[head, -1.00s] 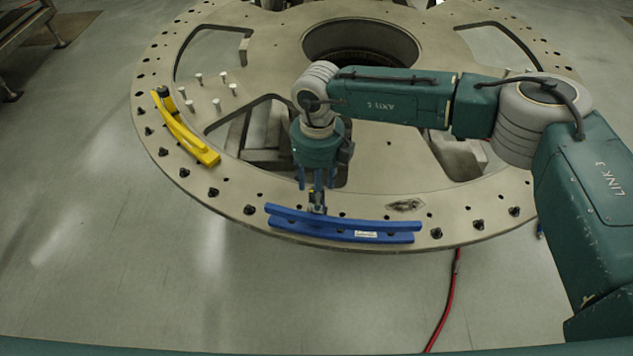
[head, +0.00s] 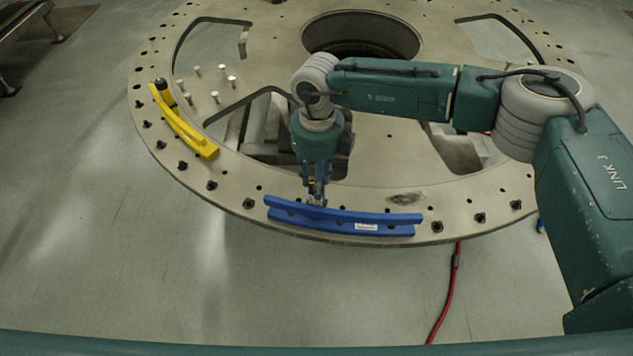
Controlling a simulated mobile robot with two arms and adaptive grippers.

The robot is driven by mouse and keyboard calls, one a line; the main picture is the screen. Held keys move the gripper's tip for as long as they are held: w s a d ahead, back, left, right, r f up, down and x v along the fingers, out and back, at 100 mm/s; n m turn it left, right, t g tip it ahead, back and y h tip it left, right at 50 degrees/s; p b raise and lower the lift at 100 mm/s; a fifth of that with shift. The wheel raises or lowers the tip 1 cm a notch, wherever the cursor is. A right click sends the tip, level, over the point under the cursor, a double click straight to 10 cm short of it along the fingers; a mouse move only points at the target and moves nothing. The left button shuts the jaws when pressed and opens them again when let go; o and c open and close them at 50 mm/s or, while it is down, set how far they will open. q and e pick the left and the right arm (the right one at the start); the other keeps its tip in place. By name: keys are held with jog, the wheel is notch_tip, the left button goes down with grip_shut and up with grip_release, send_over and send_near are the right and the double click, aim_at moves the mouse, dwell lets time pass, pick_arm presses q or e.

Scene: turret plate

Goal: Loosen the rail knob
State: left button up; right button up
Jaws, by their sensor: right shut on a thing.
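A curved blue rail (head: 345,218) with a small white label lies along the front edge of the round turret plate (head: 225,180). My right gripper (head: 316,200) points down just behind the blue rail, left of its middle. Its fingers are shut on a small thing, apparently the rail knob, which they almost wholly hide. A curved yellow rail (head: 183,122) lies on the left of the plate, with a black knob (head: 160,85) at its far end. My left gripper is out of view.
Dark bolts line the plate's rim, and several light pegs (head: 214,97) stand behind the yellow rail. The plate has large cutouts and a round centre opening (head: 361,38). A red cable (head: 450,295) runs over the floor at the front.

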jog(key=n+b, duration=0.4)
jog(key=b, duration=0.2)
jog(key=n+b, duration=0.4)
jog(key=b, duration=0.2)
jog(key=shift+a+f+n, duration=0.15)
jog(key=shift+f+n, duration=0.05)
jog(key=shift+n, duration=0.1)
jog(key=n+b, duration=0.3)
jog(key=n, duration=0.1)
jog(key=shift+r, duration=0.15)
jog(key=shift+r+n+b, duration=0.15)
jog(key=shift+n+b, duration=0.8)
jog(key=shift+n, duration=1.35)
jog(key=shift+s, duration=0.1)
jog(key=o, duration=1.1)
jog(key=shift+o, duration=0.2)
notch_tip(320, 180, up, 12)
